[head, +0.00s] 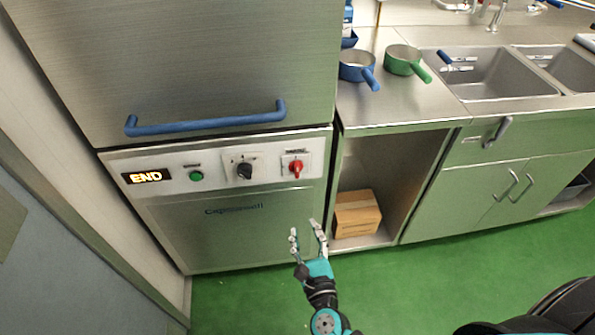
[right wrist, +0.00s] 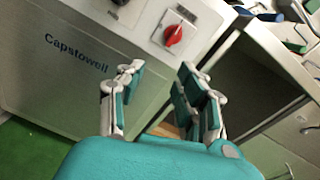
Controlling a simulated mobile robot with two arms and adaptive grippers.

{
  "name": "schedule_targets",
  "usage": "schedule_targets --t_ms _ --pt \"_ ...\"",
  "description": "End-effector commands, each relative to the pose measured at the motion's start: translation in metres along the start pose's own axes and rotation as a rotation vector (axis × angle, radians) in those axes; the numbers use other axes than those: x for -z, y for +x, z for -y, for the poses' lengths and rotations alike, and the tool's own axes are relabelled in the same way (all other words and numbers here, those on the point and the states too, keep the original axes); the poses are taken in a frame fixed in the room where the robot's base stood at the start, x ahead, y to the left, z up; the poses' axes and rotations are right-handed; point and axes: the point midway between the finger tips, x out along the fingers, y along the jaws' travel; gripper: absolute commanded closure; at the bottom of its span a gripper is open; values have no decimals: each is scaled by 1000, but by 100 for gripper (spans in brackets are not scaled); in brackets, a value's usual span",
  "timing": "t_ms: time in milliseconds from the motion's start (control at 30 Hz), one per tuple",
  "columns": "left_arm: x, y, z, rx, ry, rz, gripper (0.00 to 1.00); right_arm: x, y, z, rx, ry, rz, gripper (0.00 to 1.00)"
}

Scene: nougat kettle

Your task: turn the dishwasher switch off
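The dishwasher (head: 230,212) is a tall steel unit with a control panel across its middle. A red rotary switch (head: 296,168) sits on a white plate at the panel's right end, its grip roughly upright. It also shows in the right wrist view (right wrist: 173,35), beyond the fingertips. A black knob (head: 244,170) and a green button (head: 196,176) are to its left. A lit display (head: 146,177) reads END. My right gripper (head: 305,228) is open and empty, in front of and below the switch, apart from it. My left gripper is not in view.
A blue bar handle (head: 206,122) crosses the dishwasher above the panel. To the right, a counter (head: 405,106) holds a blue pan (head: 356,66) and a green pan (head: 402,60) beside sinks. A cardboard box (head: 357,213) sits on the shelf below. Green floor (head: 430,280) is open in front.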

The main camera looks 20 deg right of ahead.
Motion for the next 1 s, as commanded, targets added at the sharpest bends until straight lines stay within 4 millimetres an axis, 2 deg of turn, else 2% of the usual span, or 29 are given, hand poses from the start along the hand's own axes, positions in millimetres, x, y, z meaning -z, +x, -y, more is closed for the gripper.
schedule_targets --t_ms 33,100,233,333,800,1000 --pt "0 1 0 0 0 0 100 -13 0 6 28 105 14 64" --pt "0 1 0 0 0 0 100 -24 1 12 52 204 26 64" --pt "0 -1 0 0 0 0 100 -30 7 16 68 264 33 64" --pt "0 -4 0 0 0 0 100 -32 20 18 67 262 34 64" --pt "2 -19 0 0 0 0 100 -34 121 24 66 256 34 64" --pt "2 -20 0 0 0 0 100 -33 156 26 65 255 33 64"
